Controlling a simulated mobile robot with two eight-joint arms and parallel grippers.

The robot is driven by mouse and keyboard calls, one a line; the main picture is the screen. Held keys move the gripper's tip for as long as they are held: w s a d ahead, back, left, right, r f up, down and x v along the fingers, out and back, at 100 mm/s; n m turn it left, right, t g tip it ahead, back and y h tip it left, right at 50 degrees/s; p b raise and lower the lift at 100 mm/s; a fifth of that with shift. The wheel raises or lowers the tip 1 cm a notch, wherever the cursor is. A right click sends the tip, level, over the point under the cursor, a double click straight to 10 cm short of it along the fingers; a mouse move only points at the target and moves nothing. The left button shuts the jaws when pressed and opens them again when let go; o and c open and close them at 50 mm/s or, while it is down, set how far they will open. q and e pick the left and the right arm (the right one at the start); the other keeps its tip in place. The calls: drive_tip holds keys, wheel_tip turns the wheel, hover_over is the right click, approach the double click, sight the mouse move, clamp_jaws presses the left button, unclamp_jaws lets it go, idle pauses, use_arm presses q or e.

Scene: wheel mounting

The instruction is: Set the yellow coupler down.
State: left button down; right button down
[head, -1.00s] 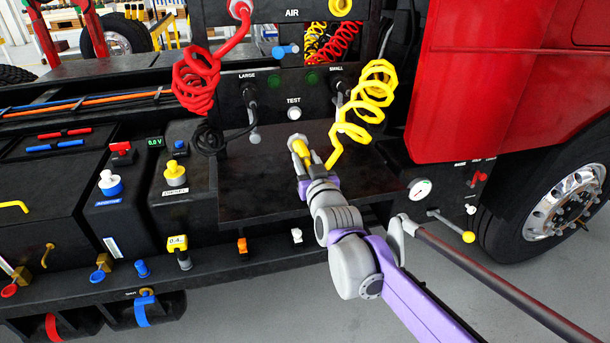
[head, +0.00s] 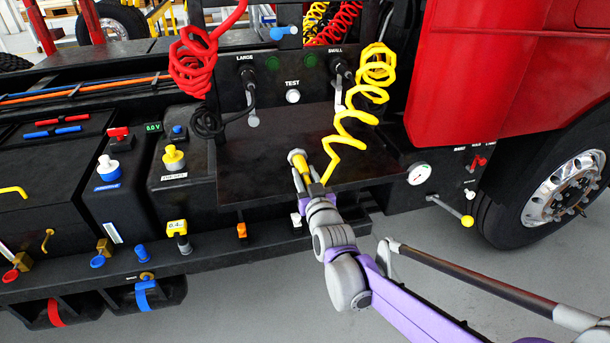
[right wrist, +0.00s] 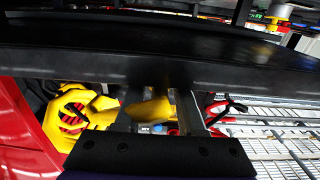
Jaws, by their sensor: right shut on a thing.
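The yellow coupler (head: 306,180) has a pale metal end (head: 297,156) and hangs on a yellow coiled hose (head: 350,118). My right gripper (head: 304,176) is shut on it, in front of the TEST panel and over the front part of a dark shelf (head: 250,160) in the head view. I cannot tell whether the coupler touches the shelf. In the right wrist view the yellow coupler (right wrist: 150,110) sits between the two fingers (right wrist: 160,112), partly hidden by them. My left gripper is not in view.
A red coiled hose (head: 190,65) hangs at the left. A gauge (head: 419,174) and a yellow-knobbed lever (head: 466,220) are at the right. The shelf's left part is bare.

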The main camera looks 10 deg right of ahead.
drive_tip(key=shift+f, duration=0.15)
drive_tip(key=c, duration=0.5)
unclamp_jaws()
drive_tip(key=shift+s+r, duration=0.1)
drive_tip(key=shift+r, duration=0.15)
drive_tip(key=s, duration=1.2)
drive_tip(key=s+d+f+g, duration=0.1)
drive_tip(key=s+f+g, duration=0.5)
drive_tip(key=s+f, duration=0.3)
drive_tip(key=s+d+f+g, duration=0.2)
drive_tip(key=s+f+g, duration=0.4)
drive_tip(key=s, duration=0.9)
wheel_tip(320, 180, down, 3)
drive_tip(key=shift+f+g+h+b, duration=0.1)
drive_tip(key=shift+g+h+b, duration=0.2)
drive_tip(key=shift+g+b, duration=0.1)
